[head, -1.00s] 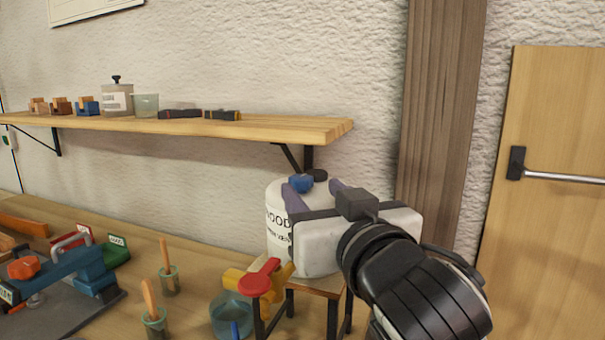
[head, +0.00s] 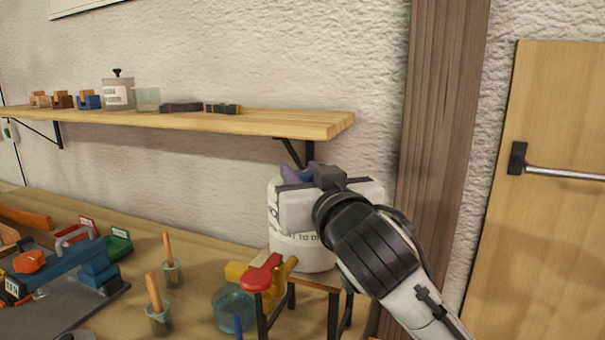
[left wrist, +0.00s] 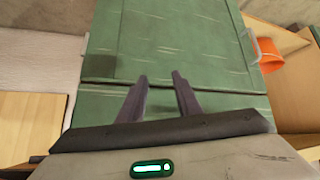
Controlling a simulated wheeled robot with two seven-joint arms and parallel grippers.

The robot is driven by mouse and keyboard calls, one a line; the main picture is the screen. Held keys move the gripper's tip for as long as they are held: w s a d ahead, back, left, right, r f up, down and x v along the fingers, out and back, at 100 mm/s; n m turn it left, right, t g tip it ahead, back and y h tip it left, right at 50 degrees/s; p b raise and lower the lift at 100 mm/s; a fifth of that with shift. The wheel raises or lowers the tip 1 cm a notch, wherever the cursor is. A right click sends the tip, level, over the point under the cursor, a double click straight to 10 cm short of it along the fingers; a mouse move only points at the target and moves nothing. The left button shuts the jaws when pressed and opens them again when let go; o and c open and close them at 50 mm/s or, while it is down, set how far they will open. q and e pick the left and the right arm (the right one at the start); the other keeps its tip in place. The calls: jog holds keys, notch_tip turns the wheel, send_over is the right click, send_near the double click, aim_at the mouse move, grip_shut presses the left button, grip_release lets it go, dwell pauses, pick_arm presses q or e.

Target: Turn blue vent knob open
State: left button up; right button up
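The white container (head: 300,255) with dark lettering stands on a small wooden stand in the head view. Its blue vent knob is not clearly visible now; my right gripper covers the container's top. My right gripper (head: 297,174) is at the top of the container, with its pale body in front and only bits of the purple fingers showing. I cannot tell whether the fingers are apart or closed on the knob. My left gripper (left wrist: 160,77) shows in the left wrist view, fingers apart and empty, over a green surface (left wrist: 165,40).
A yellow tap with a red handle (head: 262,275) sits at the container's foot, above a glass bowl (head: 232,308). The shelf (head: 250,125) ends just above and left of the container. A wooden post (head: 440,150) stands to the right. Cups with brushes stand left on the bench.

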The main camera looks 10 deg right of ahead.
jog(key=shift+c, duration=0.9)
jog(key=shift+f+n+y, duration=0.1)
jog(key=shift+n+y, duration=0.2)
jog(key=shift+y, duration=0.2)
jog(key=shift+n+y, duration=0.5)
jog(key=shift+y, duration=0.3)
jog(key=o, duration=1)
jog(key=shift+o, duration=0.2)
